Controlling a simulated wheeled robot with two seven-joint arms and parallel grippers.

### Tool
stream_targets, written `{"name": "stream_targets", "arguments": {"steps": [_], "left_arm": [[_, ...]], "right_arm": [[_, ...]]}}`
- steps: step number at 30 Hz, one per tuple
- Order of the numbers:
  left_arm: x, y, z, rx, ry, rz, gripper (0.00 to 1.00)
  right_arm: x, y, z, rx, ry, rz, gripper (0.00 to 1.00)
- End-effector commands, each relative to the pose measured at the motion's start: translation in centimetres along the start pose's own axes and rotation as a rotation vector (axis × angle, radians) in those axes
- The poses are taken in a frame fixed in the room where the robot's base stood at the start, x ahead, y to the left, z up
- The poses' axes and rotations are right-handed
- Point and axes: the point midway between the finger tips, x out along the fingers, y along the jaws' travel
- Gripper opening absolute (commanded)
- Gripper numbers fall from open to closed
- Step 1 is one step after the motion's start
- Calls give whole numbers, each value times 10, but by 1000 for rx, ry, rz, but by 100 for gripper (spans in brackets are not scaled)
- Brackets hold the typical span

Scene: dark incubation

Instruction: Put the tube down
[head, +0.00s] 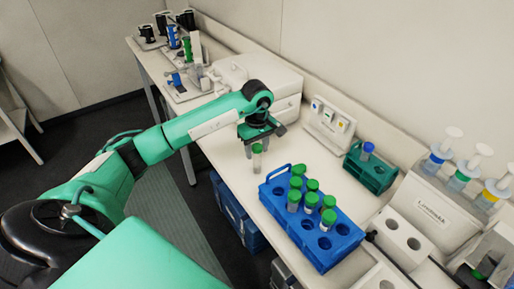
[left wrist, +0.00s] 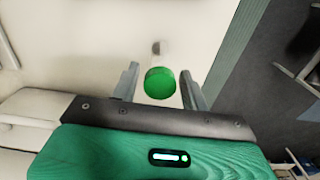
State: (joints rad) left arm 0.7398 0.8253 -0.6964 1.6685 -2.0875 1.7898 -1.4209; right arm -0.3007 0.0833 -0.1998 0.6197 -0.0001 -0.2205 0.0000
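A clear tube with a green cap (head: 257,160) is upright at the white bench top, near its front edge and left of the blue rack. My left gripper (head: 262,139) is just above it, pointing down. In the left wrist view the green cap (left wrist: 160,83) lies between the two fingers (left wrist: 160,88), with a gap on each side, so the gripper is open. I cannot tell for sure whether the tube's base touches the bench. My right gripper is not in view.
The blue rack (head: 338,252) holds several green-capped tubes and has empty holes. Behind it are a green rack (head: 371,174) with a blue-capped tube (head: 367,151) and a white holder (head: 330,125). A white device (head: 285,82) stands behind the gripper. The bench's front edge is close.

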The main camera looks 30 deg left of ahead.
Motion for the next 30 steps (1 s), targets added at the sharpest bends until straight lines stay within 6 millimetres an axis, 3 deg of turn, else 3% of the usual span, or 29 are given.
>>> {"name": "stream_targets", "arguments": {"steps": [14,30], "left_arm": [[-8,1,-1,0,2,2,52],[-102,1,0,-1,2,4,52]], "right_arm": [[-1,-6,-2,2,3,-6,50],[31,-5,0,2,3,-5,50]]}}
